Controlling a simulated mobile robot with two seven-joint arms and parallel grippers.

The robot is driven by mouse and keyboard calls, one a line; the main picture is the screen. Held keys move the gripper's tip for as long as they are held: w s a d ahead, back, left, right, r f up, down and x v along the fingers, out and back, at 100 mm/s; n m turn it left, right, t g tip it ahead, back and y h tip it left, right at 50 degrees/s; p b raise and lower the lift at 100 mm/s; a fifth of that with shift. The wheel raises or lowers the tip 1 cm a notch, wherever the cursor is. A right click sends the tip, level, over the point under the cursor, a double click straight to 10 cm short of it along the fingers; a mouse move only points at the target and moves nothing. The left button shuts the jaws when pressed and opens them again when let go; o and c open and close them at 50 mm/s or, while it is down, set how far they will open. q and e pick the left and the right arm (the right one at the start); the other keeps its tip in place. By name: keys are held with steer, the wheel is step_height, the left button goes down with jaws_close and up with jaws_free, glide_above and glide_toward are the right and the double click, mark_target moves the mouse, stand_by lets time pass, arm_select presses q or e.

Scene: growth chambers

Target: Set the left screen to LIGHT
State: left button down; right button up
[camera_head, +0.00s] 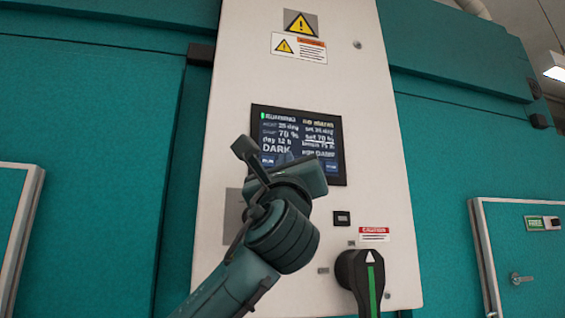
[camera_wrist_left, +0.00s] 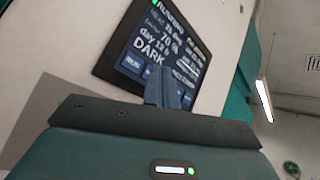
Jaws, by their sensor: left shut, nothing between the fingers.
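A dark screen (camera_head: 320,129) with light text is set in a white panel. The large word DARK stands in the lower left of its text, under "day 12 h". In the left wrist view the screen (camera_wrist_left: 190,45) is tilted, and DARK reads clearly. My left gripper (camera_head: 308,172) is in front of the screen's lower part and covers some of it. Its fingers (camera_wrist_left: 165,75) are shut and empty, overlapping the screen's lower edge in the left wrist view. I cannot tell whether they touch it. My right gripper is not in view.
Below the screen are a small black fitting (camera_head: 342,218), a caution label (camera_head: 374,235) and a black rotary handle (camera_head: 358,275) with a green stripe. Warning labels (camera_head: 299,47) are above. Teal walls (camera_head: 100,120) flank the panel, with a door (camera_head: 525,260) at right.

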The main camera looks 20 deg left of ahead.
arm_select(q)
steer(key=shift+w+d+f+h, duration=0.2)
steer(key=shift+d+f+h, duration=0.1)
steer(key=s+d, duration=0.2)
steer(key=s+b, duration=0.1)
steer(key=s, duration=0.1)
steer(key=shift+d+r, duration=0.2)
steer(key=shift+d, duration=0.2)
